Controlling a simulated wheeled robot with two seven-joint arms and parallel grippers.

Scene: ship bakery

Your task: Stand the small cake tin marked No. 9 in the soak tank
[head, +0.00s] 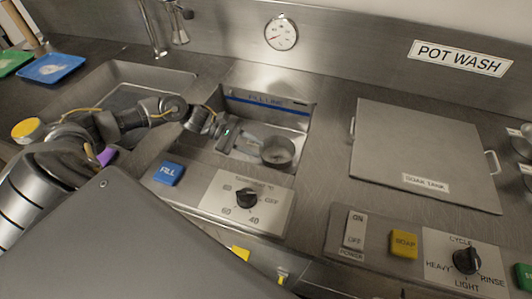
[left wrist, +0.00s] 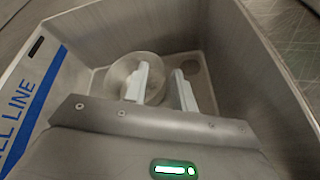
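A small round metal tin (head: 277,152) is inside the open steel basin with a blue fill line (head: 265,103). No number is readable on it. My left gripper (head: 240,142) reaches into the basin from the left, close to the tin. In the left wrist view the two pale fingers (left wrist: 161,88) stand apart; one overlaps the tin (left wrist: 117,74) and the other lies to its right. I cannot tell whether they touch it. A flat steel panel with two side handles, labelled SOAK TANK (head: 425,155), lies to the right of the basin. My right gripper is not in view.
A blue FILL button (head: 167,173) and a temperature dial (head: 246,198) sit in front of the basin. A power switch (head: 355,231), a yellow SOAP button (head: 404,243) and a cycle dial (head: 466,260) are at front right. Another sink (head: 165,78) is at left.

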